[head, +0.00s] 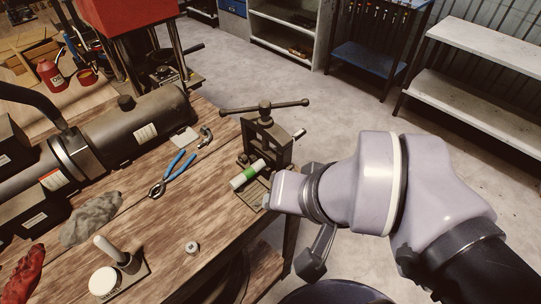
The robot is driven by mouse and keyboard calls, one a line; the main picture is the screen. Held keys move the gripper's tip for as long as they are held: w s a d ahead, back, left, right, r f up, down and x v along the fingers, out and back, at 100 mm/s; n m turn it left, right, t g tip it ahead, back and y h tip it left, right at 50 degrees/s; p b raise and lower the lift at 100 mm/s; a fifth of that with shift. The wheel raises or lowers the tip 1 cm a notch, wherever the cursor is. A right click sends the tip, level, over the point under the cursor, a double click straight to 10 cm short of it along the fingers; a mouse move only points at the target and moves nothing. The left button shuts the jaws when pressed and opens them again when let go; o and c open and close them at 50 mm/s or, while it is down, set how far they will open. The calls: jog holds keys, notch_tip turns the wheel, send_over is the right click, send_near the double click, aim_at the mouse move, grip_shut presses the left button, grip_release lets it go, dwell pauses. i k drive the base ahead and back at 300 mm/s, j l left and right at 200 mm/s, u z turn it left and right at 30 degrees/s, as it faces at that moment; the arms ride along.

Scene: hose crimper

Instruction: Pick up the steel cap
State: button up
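A small steel cap (192,248), short and round, stands by itself on the wooden workbench (172,222) near its front right edge. My arm comes in from the right, and its end is to the right of the cap and beyond the bench edge. The dark part that looks like my gripper (314,258) hangs below the wrist, apart from the cap. Its fingers are not clearly seen, so I cannot tell whether they are open or shut. Nothing is seen held in it.
A crimping press (266,140) with a T-handle stands at the bench corner, with a pale green-banded tube (247,174) by it. Bench around the cap is clear.

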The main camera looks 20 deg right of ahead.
aim_at(192, 248)
jog(key=k+j+u, duration=0.3)
jog(key=u, duration=0.15)
jog(key=k+j+u, duration=0.25)
jog(key=j+u, duration=0.25)
